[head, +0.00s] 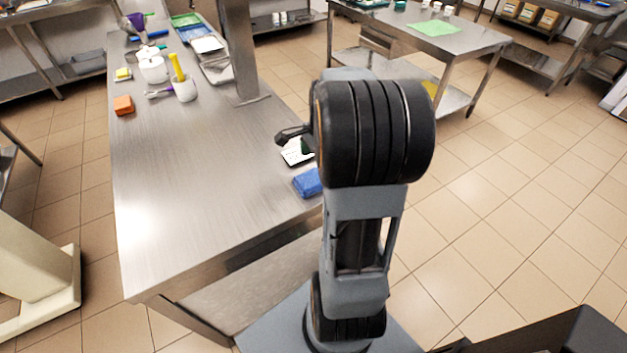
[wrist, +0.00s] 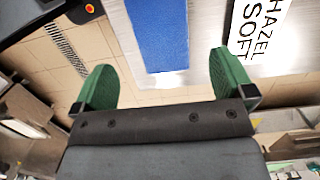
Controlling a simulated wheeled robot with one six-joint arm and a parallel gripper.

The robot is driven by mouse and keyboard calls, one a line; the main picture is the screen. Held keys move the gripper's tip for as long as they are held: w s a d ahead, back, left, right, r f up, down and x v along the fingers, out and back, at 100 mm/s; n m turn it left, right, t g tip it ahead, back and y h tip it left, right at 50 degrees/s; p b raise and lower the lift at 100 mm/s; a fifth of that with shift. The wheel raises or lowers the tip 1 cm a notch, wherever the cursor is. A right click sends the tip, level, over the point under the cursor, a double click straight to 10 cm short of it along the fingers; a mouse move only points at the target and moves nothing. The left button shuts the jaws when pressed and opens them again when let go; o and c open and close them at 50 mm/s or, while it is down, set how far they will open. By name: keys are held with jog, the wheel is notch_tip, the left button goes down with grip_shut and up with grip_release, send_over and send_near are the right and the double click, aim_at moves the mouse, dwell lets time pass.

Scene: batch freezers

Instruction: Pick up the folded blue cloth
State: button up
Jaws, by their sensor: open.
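The folded blue cloth (head: 308,182) lies on the steel table (head: 200,190) near its right edge, partly hidden behind my arm in the head view. In the wrist view the blue cloth (wrist: 159,34) is at the top centre, beyond and between my fingertips. My gripper (wrist: 158,80) is open, with its two green fingers apart and nothing between them. In the head view the gripper is mostly hidden by my arm; a dark part of it shows above the table.
A white label card (wrist: 259,38) reading "HAZEL SOFT" lies right of the cloth in the wrist view. An orange block (head: 124,105), white containers (head: 154,70) and trays (head: 207,45) stand toward the table's far end. The table's near middle is clear.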

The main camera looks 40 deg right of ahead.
aim_at(314, 176)
jog(key=shift+w+a+f, duration=0.1)
jog(key=shift+a+f, duration=0.1)
jog(key=shift+f, duration=1.5)
jog(key=shift+w+a+f, duration=0.1)
jog(key=shift+a+f, duration=0.05)
jog(key=shift+f, duration=1.55)
jog(key=shift+c, duration=0.2)
jog(key=c, duration=0.9)
